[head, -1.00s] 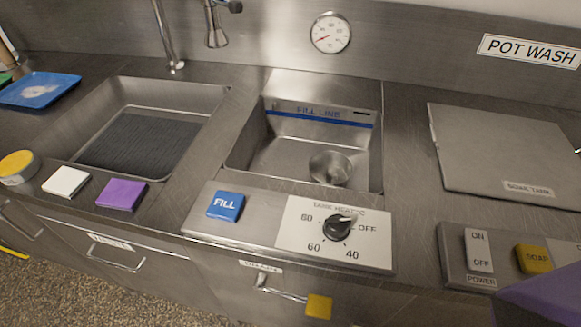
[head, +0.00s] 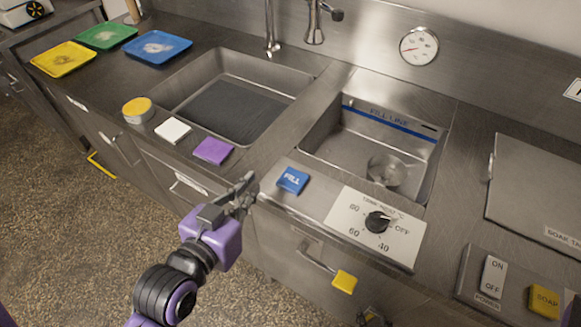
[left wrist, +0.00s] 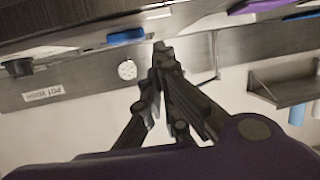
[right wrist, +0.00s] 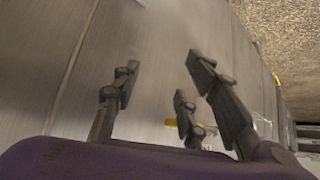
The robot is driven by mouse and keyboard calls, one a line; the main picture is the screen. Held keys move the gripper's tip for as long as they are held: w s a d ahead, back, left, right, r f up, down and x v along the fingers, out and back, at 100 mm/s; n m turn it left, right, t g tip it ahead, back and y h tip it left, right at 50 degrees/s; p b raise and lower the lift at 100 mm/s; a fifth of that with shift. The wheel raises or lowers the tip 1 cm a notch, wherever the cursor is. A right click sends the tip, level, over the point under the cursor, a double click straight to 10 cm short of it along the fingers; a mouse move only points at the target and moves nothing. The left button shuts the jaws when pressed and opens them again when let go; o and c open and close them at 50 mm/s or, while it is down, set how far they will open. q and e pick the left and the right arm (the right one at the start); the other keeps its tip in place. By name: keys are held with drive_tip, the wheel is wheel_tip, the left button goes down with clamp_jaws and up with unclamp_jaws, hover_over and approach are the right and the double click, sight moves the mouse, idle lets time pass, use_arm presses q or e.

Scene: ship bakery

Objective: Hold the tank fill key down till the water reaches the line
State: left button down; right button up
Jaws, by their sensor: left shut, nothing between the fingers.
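The blue FILL key (head: 292,180) sits on the front ledge of the tank (head: 335,152), left of the heat dial. A blue stripe marked FILL LINE (head: 388,119) runs along the tank's back wall. I see no clear water surface in the tank; a round steel fitting (head: 385,169) shows at its bottom. My left gripper (head: 248,184) is shut and empty, left of the key and apart from it. In the left wrist view its fingertips (left wrist: 159,46) meet, with the blue key (left wrist: 126,35) beyond. My right gripper (right wrist: 160,65) is open and empty before the steel front.
A heat dial (head: 377,222) is right of the key. A purple block (head: 213,150), a white block (head: 173,130) and a yellow-topped round item (head: 138,109) line the left sink's front. An ON/OFF switch (head: 493,276) and yellow SOAP key (head: 544,301) stand at the right.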

use_arm(q)
drive_tip(key=s+d+r+m+h, duration=0.1)
drive_tip(key=s+d+r+h, duration=0.1)
drive_tip(key=r, duration=0.3)
drive_tip(key=shift+d+r+m+g, duration=0.2)
drive_tip(key=shift+d+m+g, duration=0.1)
drive_tip(key=shift+d, duration=0.35)
use_arm(e)
drive_tip(key=shift+s+a+f, duration=0.1)
drive_tip(key=shift+s+f, duration=0.1)
drive_tip(key=shift+s, duration=0.2)
use_arm(q)
drive_tip(key=shift+w, duration=0.1)
use_arm(e)
drive_tip(key=shift+w+r, duration=0.15)
drive_tip(key=shift+w, duration=0.05)
